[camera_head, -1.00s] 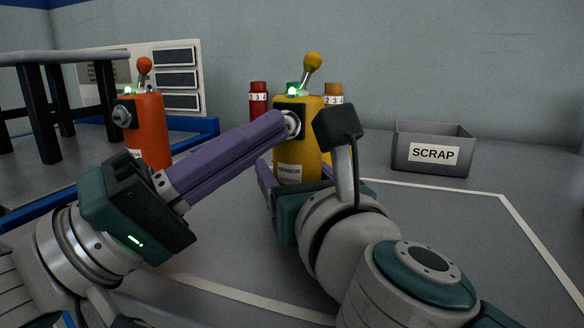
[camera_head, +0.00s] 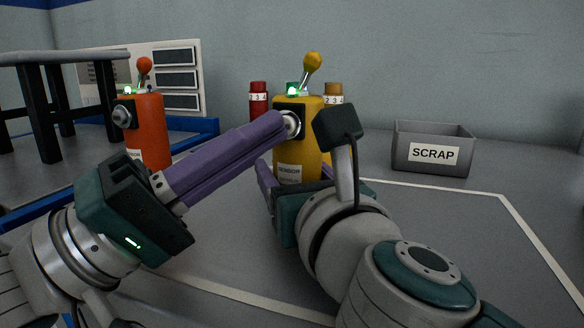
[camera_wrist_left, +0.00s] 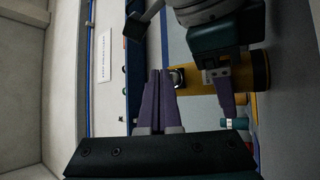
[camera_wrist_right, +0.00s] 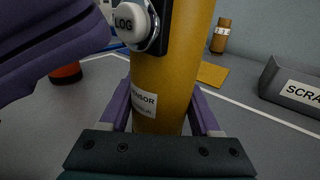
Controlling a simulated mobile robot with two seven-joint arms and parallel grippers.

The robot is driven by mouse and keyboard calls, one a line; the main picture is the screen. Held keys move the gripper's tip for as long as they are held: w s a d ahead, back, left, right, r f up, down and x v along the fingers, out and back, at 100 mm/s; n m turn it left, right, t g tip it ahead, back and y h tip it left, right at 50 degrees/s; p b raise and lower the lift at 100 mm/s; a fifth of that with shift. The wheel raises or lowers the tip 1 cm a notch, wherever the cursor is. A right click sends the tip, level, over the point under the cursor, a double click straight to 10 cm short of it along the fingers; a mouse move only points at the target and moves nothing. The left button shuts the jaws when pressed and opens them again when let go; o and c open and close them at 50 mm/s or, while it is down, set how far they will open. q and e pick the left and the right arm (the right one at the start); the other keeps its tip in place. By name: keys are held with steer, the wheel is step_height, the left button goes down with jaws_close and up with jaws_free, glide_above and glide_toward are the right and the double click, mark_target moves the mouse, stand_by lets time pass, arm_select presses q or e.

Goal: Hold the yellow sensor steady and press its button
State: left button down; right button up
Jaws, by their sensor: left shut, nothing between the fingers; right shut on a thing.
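The yellow sensor (camera_head: 313,150) stands upright at the middle of the head view, with a ball-tipped stalk and a lit green light on top. Its round button (camera_head: 292,124) faces left; in the right wrist view the button (camera_wrist_right: 131,22) reads LOG. My left gripper (camera_head: 279,127) is shut and empty, its purple fingertips right at the button. Whether they touch it I cannot tell; in the right wrist view the fingers are a little left of it. My right gripper (camera_wrist_right: 160,108) is shut around the lower body of the yellow sensor, mostly hidden by its own arm in the head view.
An orange sensor (camera_head: 146,130) stands at left, by a dark-legged stand (camera_head: 46,110). A red canister (camera_head: 258,97) and a tan-topped one (camera_head: 334,92) are behind the yellow sensor. A grey SCRAP bin (camera_head: 432,135) is at right.

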arm_select(q)
steer(key=s, duration=0.2)
steer(key=s+a, duration=0.2)
steer(key=s, duration=0.1)
steer(key=shift+s, duration=0.3)
arm_select(e)
steer(key=o, duration=1.6)
steer(key=shift+c, duration=0.2)
